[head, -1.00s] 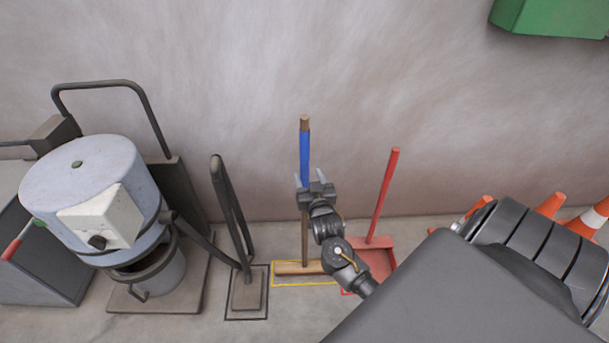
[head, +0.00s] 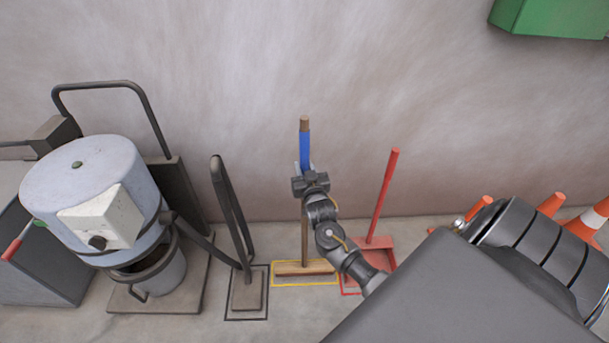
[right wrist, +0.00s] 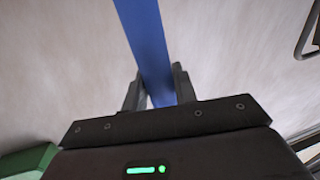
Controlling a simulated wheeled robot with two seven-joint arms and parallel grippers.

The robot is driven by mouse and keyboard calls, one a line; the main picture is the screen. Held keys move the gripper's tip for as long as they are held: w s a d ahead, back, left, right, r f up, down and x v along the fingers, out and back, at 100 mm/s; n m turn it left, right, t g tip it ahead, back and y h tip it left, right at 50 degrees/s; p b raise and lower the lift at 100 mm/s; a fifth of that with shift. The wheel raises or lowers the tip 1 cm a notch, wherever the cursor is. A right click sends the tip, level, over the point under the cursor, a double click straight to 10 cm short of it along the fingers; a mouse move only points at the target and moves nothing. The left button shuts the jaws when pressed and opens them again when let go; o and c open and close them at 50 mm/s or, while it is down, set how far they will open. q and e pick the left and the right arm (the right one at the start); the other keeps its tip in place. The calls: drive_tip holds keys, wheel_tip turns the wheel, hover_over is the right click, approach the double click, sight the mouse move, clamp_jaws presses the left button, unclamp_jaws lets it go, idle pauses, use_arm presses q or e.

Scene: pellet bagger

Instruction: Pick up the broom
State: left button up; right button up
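The broom stands upright against the wall, with a blue grip (head: 304,146) on its brown wooden handle and a wooden head (head: 305,268) on the floor inside a yellow outline. My right gripper (head: 305,168) is at the lower part of the blue grip. In the right wrist view the blue grip (right wrist: 152,45) runs between the two fingers (right wrist: 159,88), which are against its sides. The right gripper is shut on it. My forearm covers a little of the area right of the broom head. My left gripper is not in view.
A red dustpan (head: 378,258) with a tall red handle stands close on the right. A black-handled tool (head: 247,290) and a grey drum machine (head: 95,190) stand on the left. Orange cones (head: 590,222) are at the far right. A green box (head: 550,15) hangs above.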

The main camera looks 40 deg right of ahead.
clamp_jaws()
drive_tip(key=shift+r, duration=0.1)
